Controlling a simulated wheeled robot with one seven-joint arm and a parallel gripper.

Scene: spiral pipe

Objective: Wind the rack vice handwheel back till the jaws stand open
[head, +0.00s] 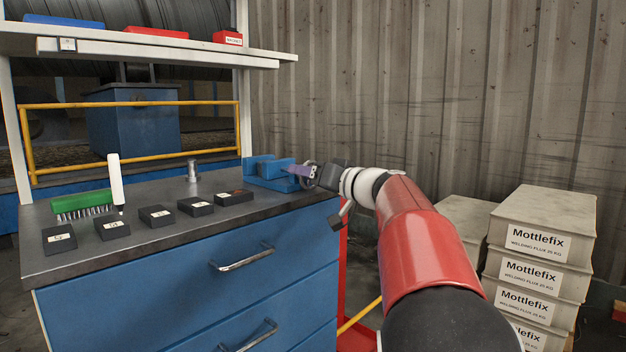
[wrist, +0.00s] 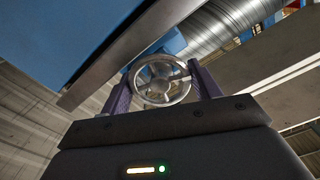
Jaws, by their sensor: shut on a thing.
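The blue rack vice (head: 268,178) sits on the back right corner of the workbench top. The gap between its jaws is too small to judge in the head view. My gripper (head: 303,170) reaches it from the right. In the wrist view, the metal handwheel (wrist: 163,69) with its spokes stands between the two purple fingers of my gripper (wrist: 164,84). The fingers are shut on the handwheel, one at each side of the rim. In the head view the handwheel is mostly hidden by my gripper.
The workbench (head: 160,240) holds a green brush (head: 82,203), a white-handled tool (head: 115,182), several black labelled blocks (head: 156,216) and a metal post (head: 193,172). A shelf (head: 150,46) hangs above. Mottlefix boxes (head: 540,240) are stacked at right. A corrugated wall stands behind.

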